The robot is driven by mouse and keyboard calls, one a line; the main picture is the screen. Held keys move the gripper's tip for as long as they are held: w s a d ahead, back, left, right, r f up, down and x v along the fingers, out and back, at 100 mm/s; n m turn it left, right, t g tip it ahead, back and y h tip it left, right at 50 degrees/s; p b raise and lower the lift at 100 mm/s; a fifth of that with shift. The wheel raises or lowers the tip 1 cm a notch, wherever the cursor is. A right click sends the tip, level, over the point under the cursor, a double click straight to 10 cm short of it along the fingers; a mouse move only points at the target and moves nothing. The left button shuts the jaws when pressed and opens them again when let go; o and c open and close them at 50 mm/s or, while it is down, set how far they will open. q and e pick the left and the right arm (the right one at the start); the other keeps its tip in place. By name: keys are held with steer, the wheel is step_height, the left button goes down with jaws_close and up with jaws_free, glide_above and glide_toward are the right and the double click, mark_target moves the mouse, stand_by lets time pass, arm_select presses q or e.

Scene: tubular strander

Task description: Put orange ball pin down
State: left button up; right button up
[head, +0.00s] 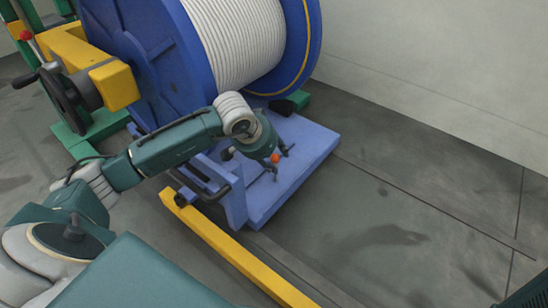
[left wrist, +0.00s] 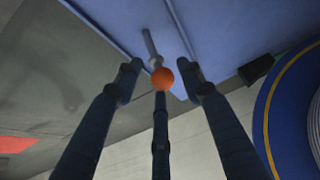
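The orange ball pin (head: 275,158) is at my left gripper, over the blue platform in front of the large reel. In the left wrist view, its orange ball (left wrist: 162,77) sits between the fingertips and its thin grey shaft points up the picture, toward the blue surface. My left gripper (head: 273,163) points down; its fingers (left wrist: 160,80) are spread, with visible gaps on both sides of the ball. The middle finger's tip lies close behind the ball; I cannot tell if it touches. I cannot tell whether the shaft touches the platform.
The blue platform (head: 310,146) carries a blue reel (head: 312,45) wound with white cable. A yellow rail (head: 235,250) runs along the floor at the front. A black handwheel (head: 66,100) is at left. Grey floor (head: 400,220) to the right is clear.

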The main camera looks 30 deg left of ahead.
arm_select(q)
steer(key=shift+r, duration=0.1)
steer(key=shift+s+r+p, duration=0.1)
steer(key=shift+r+p, duration=0.25)
steer(key=p+v, duration=0.6)
steer(key=v, duration=0.5)
steer(key=shift+s, duration=0.15)
steer(key=shift+r, duration=0.15)
